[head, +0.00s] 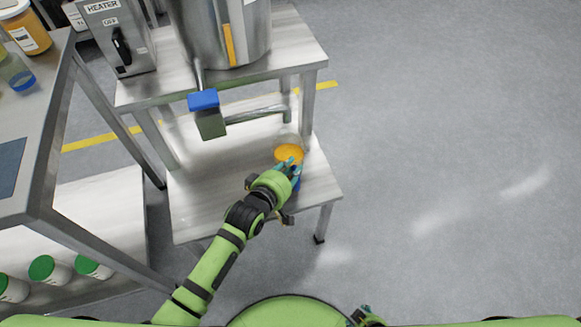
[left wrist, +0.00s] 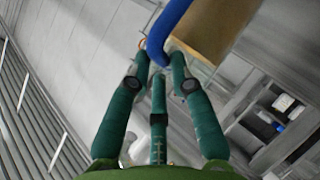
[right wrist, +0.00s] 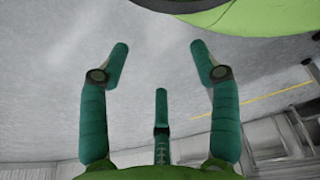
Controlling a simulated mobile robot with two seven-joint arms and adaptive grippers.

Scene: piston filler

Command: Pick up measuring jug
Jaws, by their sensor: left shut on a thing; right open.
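The measuring jug (head: 289,148) is clear with orange contents and stands on the lower shelf of the steel stand, near its right edge. Its blue handle shows in the left wrist view (left wrist: 168,27), with the orange contents beyond it. My left gripper (head: 292,167) is at the near side of the jug, its teal fingers shut on the handle; it also shows in the left wrist view (left wrist: 160,62). The fingers hide part of the jug's near side. My right gripper (right wrist: 160,62) is open and empty, over bare floor.
A steel tank (head: 222,35) stands on the upper shelf, with a blue-topped valve (head: 206,112) and pipe above the lower shelf. A heater box (head: 118,40) is beside it. A steel table (head: 50,110) with jars is at left. The floor at right is clear.

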